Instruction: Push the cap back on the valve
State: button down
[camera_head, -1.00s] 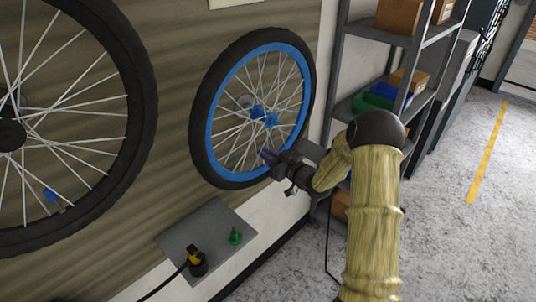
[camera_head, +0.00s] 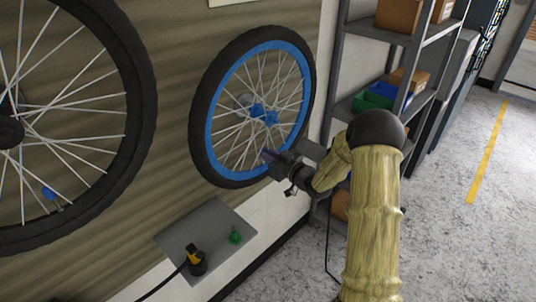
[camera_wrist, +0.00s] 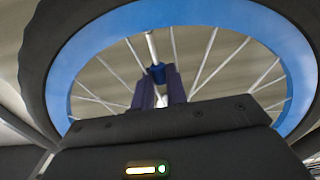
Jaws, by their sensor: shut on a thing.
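The blue-rimmed wheel (camera_head: 213,125) hangs on the wall. My gripper (camera_head: 266,155) is at its lower right, in front of the spokes. In the wrist view, its purple fingers (camera_wrist: 160,82) point towards the wheel, shut on a small blue cap (camera_wrist: 157,73) at their tips. A pale stem (camera_wrist: 151,46) runs up from the cap; I cannot tell if it is the valve or a spoke, or whether the cap is seated. The blue rim (camera_wrist: 113,27) arches above. The cap is too small to make out in the head view.
A larger wheel (camera_head: 141,110) with a small blue part hangs at left. Below, a grey wall shelf (camera_head: 213,219) holds a green item (camera_head: 235,236) and a black-yellow hose head (camera_head: 195,258). A metal rack (camera_head: 345,65) stands right of the wheel.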

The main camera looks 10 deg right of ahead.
dwell(0.4)
jog(key=c, duration=1)
grip_release()
jog(key=v, duration=1)
jog(key=shift+b, duration=0.35)
jog(key=shift+a, duration=0.1)
